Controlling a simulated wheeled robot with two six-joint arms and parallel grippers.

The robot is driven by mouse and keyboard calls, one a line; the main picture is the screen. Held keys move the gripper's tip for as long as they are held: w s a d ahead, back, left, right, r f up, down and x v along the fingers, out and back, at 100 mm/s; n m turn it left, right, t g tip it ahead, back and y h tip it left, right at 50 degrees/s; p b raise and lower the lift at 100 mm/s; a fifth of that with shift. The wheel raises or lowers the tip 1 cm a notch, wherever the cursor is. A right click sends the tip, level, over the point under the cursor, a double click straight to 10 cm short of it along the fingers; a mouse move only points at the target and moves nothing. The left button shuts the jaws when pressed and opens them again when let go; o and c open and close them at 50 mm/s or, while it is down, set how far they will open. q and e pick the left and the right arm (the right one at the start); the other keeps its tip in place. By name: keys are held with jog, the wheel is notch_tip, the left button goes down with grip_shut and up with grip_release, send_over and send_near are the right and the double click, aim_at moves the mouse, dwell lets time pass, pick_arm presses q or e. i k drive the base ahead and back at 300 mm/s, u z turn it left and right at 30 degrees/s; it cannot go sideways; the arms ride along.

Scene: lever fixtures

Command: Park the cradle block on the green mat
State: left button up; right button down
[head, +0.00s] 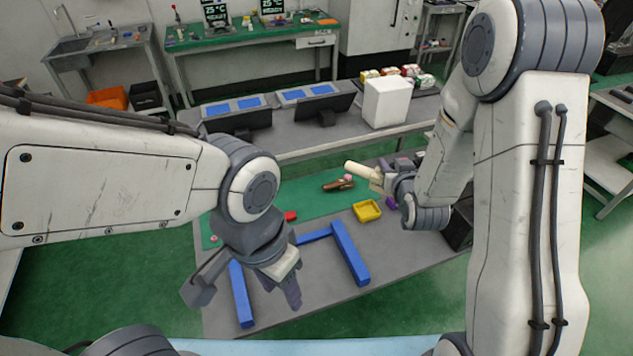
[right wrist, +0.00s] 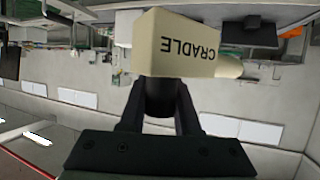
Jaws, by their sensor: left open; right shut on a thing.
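The cradle block (right wrist: 178,48) is cream, with the word CRADLE showing upside down in the right wrist view. It also shows in the head view (head: 362,172) as a pale, long piece. My right gripper (right wrist: 158,100) is shut on it; in the head view this gripper (head: 388,184) is at the right side of the work table, and the block points left from it. The block appears held above the table. The green mat (head: 312,204) is a long strip on the table, partly hidden by my left arm. My left gripper (head: 245,288) is open and empty over the table's front left.
A blue bar frame (head: 350,252) lies on the grey table in front of the mat. A yellow tray (head: 367,210), a red block (head: 290,216) and a brown piece (head: 338,186) with a pink part are on or near the mat. A purple thing (head: 392,198) is below my right gripper.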

aim_at(290, 202)
jog(key=z, duration=1.4)
jog(key=i, duration=1.05)
jog(key=u, duration=3.1)
